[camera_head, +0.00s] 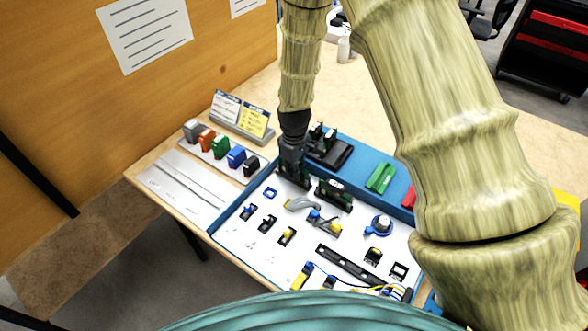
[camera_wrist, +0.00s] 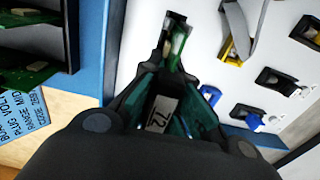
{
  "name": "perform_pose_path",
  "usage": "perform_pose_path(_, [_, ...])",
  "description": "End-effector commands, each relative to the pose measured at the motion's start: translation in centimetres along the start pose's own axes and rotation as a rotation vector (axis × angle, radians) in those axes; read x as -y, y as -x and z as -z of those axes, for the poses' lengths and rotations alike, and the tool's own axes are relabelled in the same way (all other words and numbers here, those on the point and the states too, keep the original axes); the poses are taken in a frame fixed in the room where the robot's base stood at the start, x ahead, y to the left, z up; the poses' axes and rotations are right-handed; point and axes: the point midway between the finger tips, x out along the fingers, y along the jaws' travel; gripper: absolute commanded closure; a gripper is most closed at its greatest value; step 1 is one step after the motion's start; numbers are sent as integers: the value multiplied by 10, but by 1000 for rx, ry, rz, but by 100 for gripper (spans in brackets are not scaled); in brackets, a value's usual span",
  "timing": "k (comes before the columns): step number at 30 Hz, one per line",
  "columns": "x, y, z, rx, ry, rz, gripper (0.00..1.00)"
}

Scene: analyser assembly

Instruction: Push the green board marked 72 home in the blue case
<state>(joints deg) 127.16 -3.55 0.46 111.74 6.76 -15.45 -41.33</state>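My gripper (camera_head: 292,172) points down at the left rear of the white work surface, beside the blue back section. In the wrist view, a pale tag marked 72 (camera_wrist: 162,112) shows between the dark fingers. It appears to belong to a green board, mostly hidden by the fingers. I cannot tell whether the fingers press on it or only flank it, or how deep it sits. The blue case (camera_head: 350,153) runs along the back; its blue wall (camera_wrist: 92,45) also shows at left in the wrist view.
Another green board in a black holder (camera_head: 333,194) stands just right of my gripper. A black module (camera_head: 330,150) is close behind. Small connectors and a grey lever (camera_head: 300,204) lie in front. Coloured blocks (camera_head: 220,147) stand at left. The front-left white surface has free room.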

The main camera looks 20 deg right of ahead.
Motion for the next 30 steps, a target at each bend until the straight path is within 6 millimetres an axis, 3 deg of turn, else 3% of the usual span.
perform_pose_path(30, [0, -7, 0, 0, 0, 0, 100])
